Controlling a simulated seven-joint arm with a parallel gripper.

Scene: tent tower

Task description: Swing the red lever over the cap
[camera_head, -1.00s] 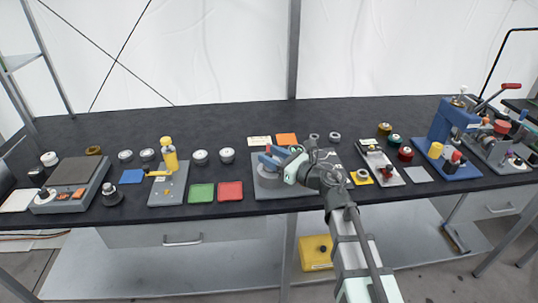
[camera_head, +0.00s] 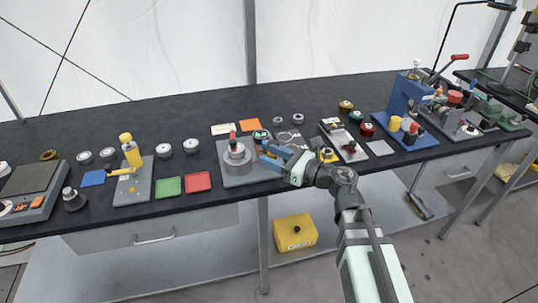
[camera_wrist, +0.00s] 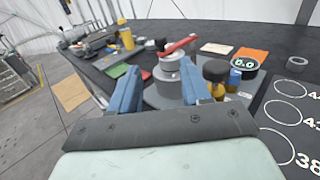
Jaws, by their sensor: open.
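The red lever (camera_head: 233,137) stands on top of a stepped grey round fixture (camera_head: 237,157) on a grey base plate (camera_head: 231,180). In the wrist view the lever (camera_wrist: 180,43) runs from the fixture's top toward the upper right. My gripper (camera_head: 267,154) has blue fingers and is open and empty, right of the fixture and apart from the lever. In the wrist view its fingers (camera_wrist: 160,85) point toward the fixture. A black-topped brass post (camera_wrist: 215,73) stands by the right finger. I cannot tell which part is the cap.
A dark round piece with green marks (camera_wrist: 245,60) sits right of the fixture, before an orange square (camera_wrist: 250,55). Green (camera_head: 168,186) and red (camera_head: 197,182) pads lie left of the base plate. A blue press (camera_head: 404,115) stands farther right.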

